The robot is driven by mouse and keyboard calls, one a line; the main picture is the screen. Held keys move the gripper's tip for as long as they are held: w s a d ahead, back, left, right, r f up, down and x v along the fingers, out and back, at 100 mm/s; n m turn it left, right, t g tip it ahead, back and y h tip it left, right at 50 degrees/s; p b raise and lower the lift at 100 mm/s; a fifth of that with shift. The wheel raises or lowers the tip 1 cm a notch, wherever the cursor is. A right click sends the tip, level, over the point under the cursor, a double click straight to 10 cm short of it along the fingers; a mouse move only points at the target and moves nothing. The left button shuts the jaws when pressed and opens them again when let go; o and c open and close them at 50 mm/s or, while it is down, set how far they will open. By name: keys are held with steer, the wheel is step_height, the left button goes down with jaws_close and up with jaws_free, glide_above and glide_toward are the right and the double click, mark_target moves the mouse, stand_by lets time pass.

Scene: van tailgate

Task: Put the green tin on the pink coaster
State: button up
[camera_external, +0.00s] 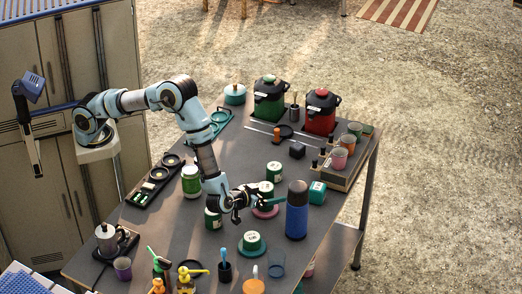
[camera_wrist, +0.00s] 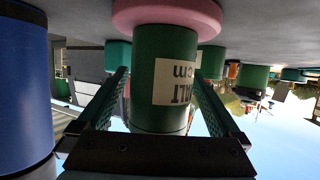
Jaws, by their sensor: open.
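A green tin with a white label (camera_wrist: 150,80) stands between the two fingers of my gripper (camera_wrist: 162,95) in the upside-down wrist view. Its base appears to rest on the pink coaster (camera_wrist: 125,14). In the external view the tin (camera_external: 266,187) is upright over the pink coaster (camera_external: 268,212), with part of both hidden by my gripper (camera_external: 262,198). The gripper is open, one finger on each side of the tin. Whether either finger touches it cannot be told.
A tall blue flask (camera_external: 297,212) stands close to the right of the gripper. Other green tins stand nearby, one behind (camera_external: 274,171), one to the left (camera_external: 212,220) and one on a teal coaster (camera_external: 252,240). A small teal box (camera_external: 317,192) is at right.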

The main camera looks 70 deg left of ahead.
steer(key=b+v, duration=0.2)
steer(key=v, duration=0.9)
steer(key=shift+s, duration=0.1)
